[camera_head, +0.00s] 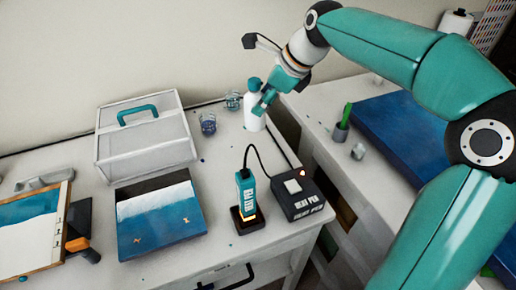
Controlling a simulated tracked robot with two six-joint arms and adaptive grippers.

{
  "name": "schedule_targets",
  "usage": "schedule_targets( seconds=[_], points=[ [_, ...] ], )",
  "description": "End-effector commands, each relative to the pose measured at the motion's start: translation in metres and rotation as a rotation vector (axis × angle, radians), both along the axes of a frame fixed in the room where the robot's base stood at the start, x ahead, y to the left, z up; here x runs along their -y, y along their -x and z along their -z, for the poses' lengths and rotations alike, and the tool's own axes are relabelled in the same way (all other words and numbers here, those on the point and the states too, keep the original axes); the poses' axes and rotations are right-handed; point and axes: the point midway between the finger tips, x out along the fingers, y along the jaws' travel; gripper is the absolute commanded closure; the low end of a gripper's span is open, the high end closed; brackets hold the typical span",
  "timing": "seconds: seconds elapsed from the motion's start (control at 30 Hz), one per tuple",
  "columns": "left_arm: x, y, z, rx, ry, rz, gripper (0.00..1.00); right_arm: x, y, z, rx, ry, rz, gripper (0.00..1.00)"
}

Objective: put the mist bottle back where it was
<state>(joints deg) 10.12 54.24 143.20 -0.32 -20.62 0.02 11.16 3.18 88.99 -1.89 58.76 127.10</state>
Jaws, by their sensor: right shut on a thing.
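The mist bottle (253,118) is white with a teal top and stands about upright near the back right of the left table. My right gripper (264,100) is shut on its upper part, reaching in from the right. I cannot tell whether the bottle's base touches the table. My left gripper is not in view.
Two small glass cups (208,124) (233,100) stand just left of the bottle. A clear case (145,150), a blue-and-white panel (158,222), a heat pen (246,195) in its stand and its control box (292,196) share the table.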

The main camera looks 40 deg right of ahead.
Motion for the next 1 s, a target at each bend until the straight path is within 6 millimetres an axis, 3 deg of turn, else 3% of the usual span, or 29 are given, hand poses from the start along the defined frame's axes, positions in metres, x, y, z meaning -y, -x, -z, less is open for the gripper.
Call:
schedule_targets(
  seconds=[0.1,0.33,0.63,0.83,1.0],
  points=[
    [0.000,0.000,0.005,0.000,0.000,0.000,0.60,-0.002,-0.001,0.037,-0.006,-0.003,-0.003,1.00],
    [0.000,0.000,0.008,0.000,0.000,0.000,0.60,-0.003,-0.002,0.090,-0.004,-0.003,-0.005,1.00],
    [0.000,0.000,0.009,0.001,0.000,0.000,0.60,-0.003,-0.003,0.116,-0.001,-0.001,-0.005,1.00],
    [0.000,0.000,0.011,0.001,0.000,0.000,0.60,-0.003,-0.002,0.145,-0.003,-0.003,-0.006,1.00],
    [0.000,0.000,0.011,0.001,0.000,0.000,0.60,-0.003,-0.003,0.153,-0.002,-0.001,-0.008,1.00]
  ],
)
